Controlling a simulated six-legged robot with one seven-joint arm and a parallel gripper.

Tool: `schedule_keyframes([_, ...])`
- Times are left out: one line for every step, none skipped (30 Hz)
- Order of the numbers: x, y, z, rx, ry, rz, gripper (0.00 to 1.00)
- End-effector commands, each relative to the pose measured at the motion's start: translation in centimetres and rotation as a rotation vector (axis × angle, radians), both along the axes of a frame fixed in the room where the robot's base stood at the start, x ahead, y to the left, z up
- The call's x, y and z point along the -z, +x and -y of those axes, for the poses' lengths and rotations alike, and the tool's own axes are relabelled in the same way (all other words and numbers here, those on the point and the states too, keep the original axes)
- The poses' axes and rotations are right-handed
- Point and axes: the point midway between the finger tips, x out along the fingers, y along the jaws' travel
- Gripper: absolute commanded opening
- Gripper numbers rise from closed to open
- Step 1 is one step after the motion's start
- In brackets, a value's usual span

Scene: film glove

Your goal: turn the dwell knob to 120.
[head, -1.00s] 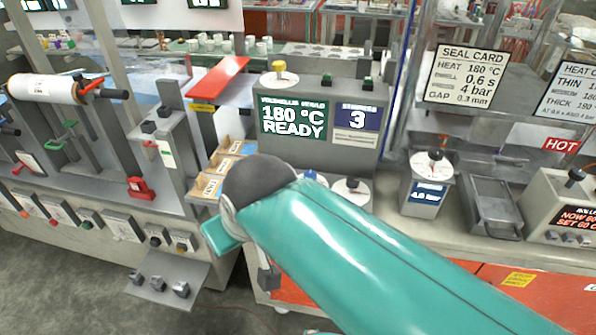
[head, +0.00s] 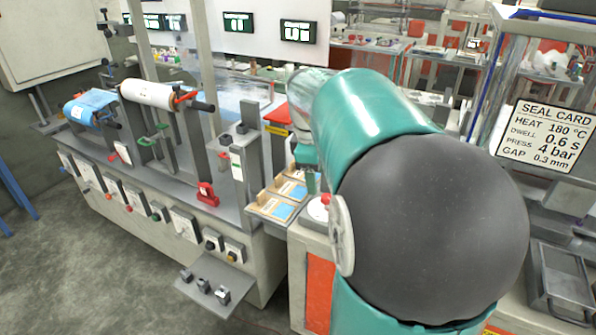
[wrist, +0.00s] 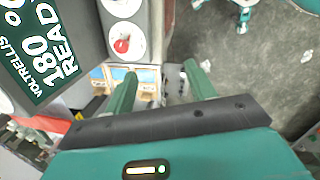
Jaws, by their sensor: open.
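A white dial with a red knob (wrist: 121,45) shows in the wrist view, beside the dark readout panel. The same red knob (head: 326,199) seems to show in the head view at the machine's front, partly behind my arm. A second white dial (wrist: 122,6) is cut off at the top edge of the wrist view. I cannot read the dial labels, so I cannot tell which knob is dwell. My gripper (wrist: 160,69) is open and empty, its two green fingers apart, with the red knob up and left of them. In the head view my arm hides most of the machine.
The readout (wrist: 40,50) shows 180 and READY. Small bins with blue contents (head: 272,208) stand left of the dial. A seal card (head: 545,135) hangs at right, reading dwell 0.6 s. A metal tray (head: 560,285) lies at lower right. Open floor (head: 90,270) is at lower left.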

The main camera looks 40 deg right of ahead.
Motion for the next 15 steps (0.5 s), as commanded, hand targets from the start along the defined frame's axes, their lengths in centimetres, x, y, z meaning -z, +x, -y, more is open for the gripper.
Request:
schedule_keyframes([0.6, -0.3, 3.3, -0.02, 0.027, -0.021, 0.55])
schedule_keyframes([0.8, -0.5, 4.8, -0.043, 0.041, -0.032, 0.55])
schedule_keyframes([1.1, -0.8, 6.9, -0.072, 0.06, -0.043, 0.55])
schedule_keyframes([1.3, -1.2, 8.4, -0.09, 0.074, -0.048, 0.55])
schedule_keyframes([1.5, -1.6, 9.8, -0.109, 0.088, -0.052, 0.55])
schedule_keyframes([1.8, -2.1, 11.5, -0.133, 0.105, -0.054, 0.55])
schedule_keyframes([1.9, -2.6, 12.6, -0.148, 0.116, -0.055, 0.55])
schedule_keyframes([2.1, -3.0, 13.6, -0.161, 0.126, -0.054, 0.55])
schedule_keyframes([2.3, -3.5, 14.8, -0.178, 0.135, -0.053, 0.55])
schedule_keyframes([2.3, -3.8, 15.4, -0.188, 0.142, -0.051, 0.55])
schedule_keyframes([2.4, -4.0, 15.9, -0.198, 0.147, -0.051, 0.55])
schedule_keyframes([2.5, -4.3, 16.5, -0.205, 0.153, -0.05, 0.55])
schedule_keyframes([2.6, -4.5, 16.7, -0.211, 0.155, -0.049, 0.55])
schedule_keyframes([2.7, -4.6, 16.9, -0.214, 0.157, -0.048, 0.55])
schedule_keyframes([2.9, -4.6, 17.0, -0.217, 0.159, -0.049, 0.55])
